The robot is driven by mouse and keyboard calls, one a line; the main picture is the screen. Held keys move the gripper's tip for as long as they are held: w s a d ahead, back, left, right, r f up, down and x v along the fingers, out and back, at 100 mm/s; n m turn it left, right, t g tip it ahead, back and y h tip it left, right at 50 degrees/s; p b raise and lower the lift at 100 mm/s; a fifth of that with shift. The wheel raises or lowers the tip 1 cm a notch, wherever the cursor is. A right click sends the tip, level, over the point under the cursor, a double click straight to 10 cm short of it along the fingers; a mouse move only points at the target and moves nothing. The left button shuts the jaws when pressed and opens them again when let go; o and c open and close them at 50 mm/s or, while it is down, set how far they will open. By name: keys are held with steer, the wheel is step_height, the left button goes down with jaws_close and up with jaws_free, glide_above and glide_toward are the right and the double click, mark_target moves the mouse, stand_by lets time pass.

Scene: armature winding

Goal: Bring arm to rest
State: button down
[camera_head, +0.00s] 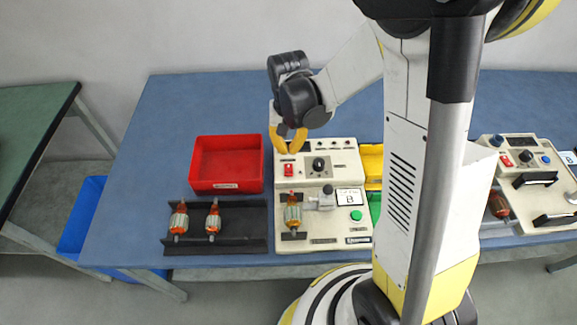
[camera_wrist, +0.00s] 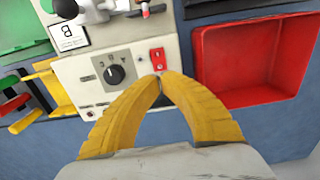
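My gripper (camera_head: 287,151) hangs over the back left part of the winding machine marked B (camera_head: 325,184). In the wrist view my gripper's two yellow fingers (camera_wrist: 160,75) meet at their tips, with nothing visible between them. The tips appear just beside the red switch (camera_wrist: 157,58), which also shows just below the fingers in the head view (camera_head: 289,170). I cannot tell whether they touch it. An armature (camera_head: 292,212) with orange windings sits in the machine's front left.
A red bin (camera_head: 227,138) stands left of the machine, empty. A black rack (camera_head: 256,225) holds two armatures (camera_head: 179,221) (camera_head: 213,220). Yellow and green bins lie to the right, partly behind my arm. Another machine (camera_head: 535,190) stands farther right. The table's (camera_head: 170,120) back left is clear.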

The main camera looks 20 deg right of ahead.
stand_by(0.3)
steer(key=s+r+n+t+b, duration=0.3)
steer(key=s+r+t, duration=0.4)
steer(key=s+r, duration=0.5)
step_height(320, 180, up, 2)
steer(key=shift+s+r+n, duration=0.15)
steer(key=shift+s+n, duration=0.15)
steer(key=shift+s, duration=0.05)
stand_by(0.4)
